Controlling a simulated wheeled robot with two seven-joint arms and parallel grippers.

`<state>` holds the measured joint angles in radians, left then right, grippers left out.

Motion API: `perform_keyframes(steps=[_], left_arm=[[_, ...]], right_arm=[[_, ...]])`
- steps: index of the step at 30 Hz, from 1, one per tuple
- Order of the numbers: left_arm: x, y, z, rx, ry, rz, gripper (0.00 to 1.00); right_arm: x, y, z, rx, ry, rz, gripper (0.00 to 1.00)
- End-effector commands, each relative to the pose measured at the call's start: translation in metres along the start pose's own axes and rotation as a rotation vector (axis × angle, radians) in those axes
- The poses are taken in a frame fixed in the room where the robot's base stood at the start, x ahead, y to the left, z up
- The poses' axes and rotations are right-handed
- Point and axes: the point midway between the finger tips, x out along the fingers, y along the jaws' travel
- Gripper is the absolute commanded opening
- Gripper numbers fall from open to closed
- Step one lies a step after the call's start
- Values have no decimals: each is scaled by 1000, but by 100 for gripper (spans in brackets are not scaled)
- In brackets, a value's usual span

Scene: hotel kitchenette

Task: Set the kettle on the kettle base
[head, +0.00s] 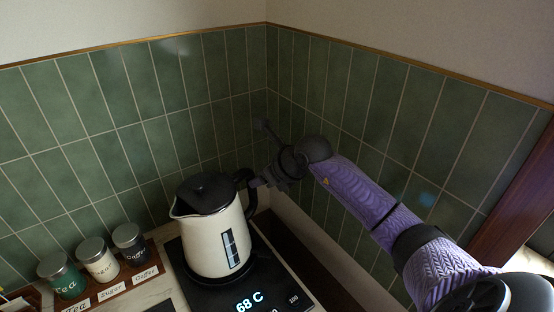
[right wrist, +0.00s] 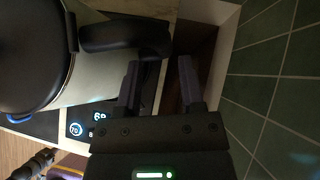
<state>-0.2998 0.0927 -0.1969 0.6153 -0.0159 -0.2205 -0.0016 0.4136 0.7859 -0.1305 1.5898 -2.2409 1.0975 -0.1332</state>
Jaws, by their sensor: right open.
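The cream kettle (head: 214,244) with a black lid stands upright on the black kettle base (head: 272,299), whose lit display reads 68 C. Its underside is hidden, so I cannot tell exactly how it sits. Its black handle points to the back right, and the handle (right wrist: 122,38) also shows in the right wrist view. My right gripper (head: 262,181) is open at the handle; in the right wrist view its fingertips (right wrist: 160,68) are close to the handle's end, and nothing is visibly clamped. Dark and purple parts at that view's lower left look like my left arm; its jaws are unclear.
Tea (head: 62,277), sugar (head: 98,260) and coffee (head: 131,246) jars stand on a labelled wooden rack left of the kettle. Green tiled walls meet in a corner close behind the kettle and my right gripper. A dark recess with a pale edge runs along the right wall.

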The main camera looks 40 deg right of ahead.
Motion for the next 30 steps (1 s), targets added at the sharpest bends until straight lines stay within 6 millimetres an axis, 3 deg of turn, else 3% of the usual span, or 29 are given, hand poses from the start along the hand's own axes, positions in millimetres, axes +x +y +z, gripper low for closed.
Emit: perform_keyframes(steps=[1, 15, 30], left_arm=[[-9, 1, -2, -1, 2, 1, 0], [-49, 4, -8, -9, 12, 8, 0], [-51, 2, -8, -8, 13, 5, 0]], right_arm=[[-9, 0, 3, -1, 1, -1, 49], [-60, 0, 2, -1, 1, 0, 49], [-65, 0, 0, 0, 0, 1, 49]])
